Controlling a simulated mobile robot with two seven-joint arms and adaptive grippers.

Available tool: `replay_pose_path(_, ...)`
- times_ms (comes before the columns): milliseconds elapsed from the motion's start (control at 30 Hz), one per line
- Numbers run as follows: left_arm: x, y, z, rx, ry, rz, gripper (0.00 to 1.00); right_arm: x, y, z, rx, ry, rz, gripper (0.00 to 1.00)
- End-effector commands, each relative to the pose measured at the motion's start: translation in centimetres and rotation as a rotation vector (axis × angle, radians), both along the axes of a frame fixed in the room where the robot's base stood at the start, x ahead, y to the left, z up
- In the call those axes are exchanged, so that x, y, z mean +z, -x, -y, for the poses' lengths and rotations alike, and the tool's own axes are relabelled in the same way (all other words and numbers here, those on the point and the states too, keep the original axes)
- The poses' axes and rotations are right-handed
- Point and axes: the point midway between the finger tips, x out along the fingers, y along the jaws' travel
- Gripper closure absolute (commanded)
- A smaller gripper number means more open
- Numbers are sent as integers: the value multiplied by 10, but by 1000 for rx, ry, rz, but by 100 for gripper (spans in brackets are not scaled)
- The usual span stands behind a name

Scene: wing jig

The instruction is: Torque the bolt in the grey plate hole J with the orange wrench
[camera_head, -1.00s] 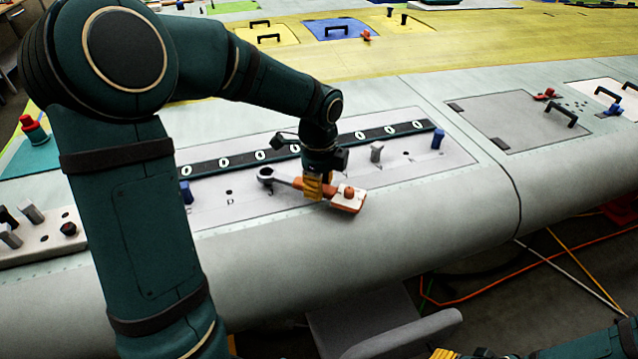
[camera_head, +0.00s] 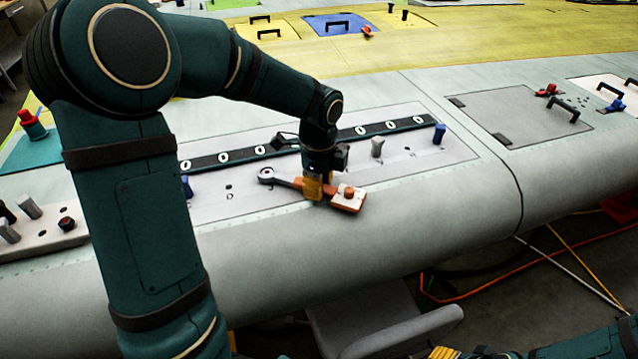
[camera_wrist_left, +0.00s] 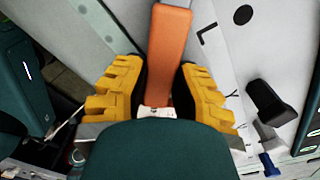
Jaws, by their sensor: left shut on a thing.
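The orange wrench (camera_head: 285,181) lies across the front of the grey plate (camera_head: 250,210), its grey ring end (camera_head: 265,174) to the left over the plate. My left gripper (camera_head: 314,188) is shut on its orange handle; the yellow fingers flank the handle (camera_wrist_left: 170,50) in the left wrist view. I cannot tell whether a bolt sits inside the ring. A hole marked D shows left of the ring; the label J is not legible. My right gripper (camera_head: 445,353) shows only as yellow finger parts at the bottom edge.
A dark strip with white rings (camera_head: 245,155) runs along the plate behind the wrench. A grey peg (camera_head: 377,147) and a blue peg (camera_head: 439,134) stand to the right, and another blue peg (camera_head: 186,187) to the left. An orange-and-white block (camera_head: 348,198) shows at the handle's right end.

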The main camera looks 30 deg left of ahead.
Motion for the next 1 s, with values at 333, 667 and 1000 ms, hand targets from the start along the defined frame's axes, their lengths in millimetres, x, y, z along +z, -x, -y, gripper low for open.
replay_pose_path(333,0,14,1,-106,0,2,100,4,0,0,0,0,0,48)
replay_pose_path(667,-1,26,2,-210,0,2,100,7,0,0,0,0,0,48)
replay_pose_path(1000,-2,28,2,-220,0,1,100,7,0,0,0,0,0,48)
